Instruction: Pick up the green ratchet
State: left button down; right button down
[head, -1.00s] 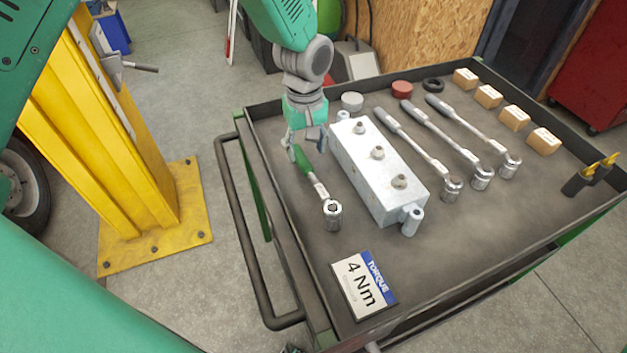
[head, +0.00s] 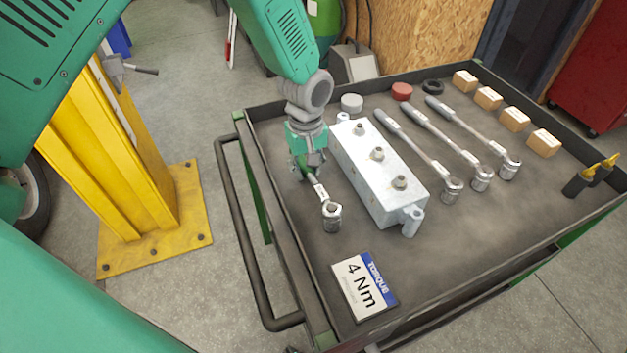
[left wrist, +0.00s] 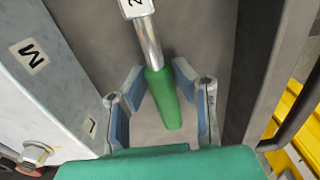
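The green ratchet (head: 317,187) lies on the cart top, to the left of the grey metal block. Its green handle points toward the back and its socket head toward the front. My left gripper (head: 308,174) is over the handle from above and hides part of it. In the left wrist view the green handle (left wrist: 163,98) lies between the two fingers of my left gripper (left wrist: 161,82). The fingers are apart, with one on each side of the handle. My right gripper is not in view.
The grey metal block (head: 368,172) with bolts stands close to the right of my left gripper. Several grey-handled ratchets (head: 437,125) lie beyond it. A torque sign (head: 363,284) lies at the front. The cart's raised rim (head: 277,220) runs along the left.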

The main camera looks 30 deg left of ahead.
pick_arm(q)
jog(key=shift+d, duration=0.1)
notch_tip(320, 180, up, 10)
jog(key=shift+r+p, duration=0.1)
jog(key=shift+p, duration=0.45)
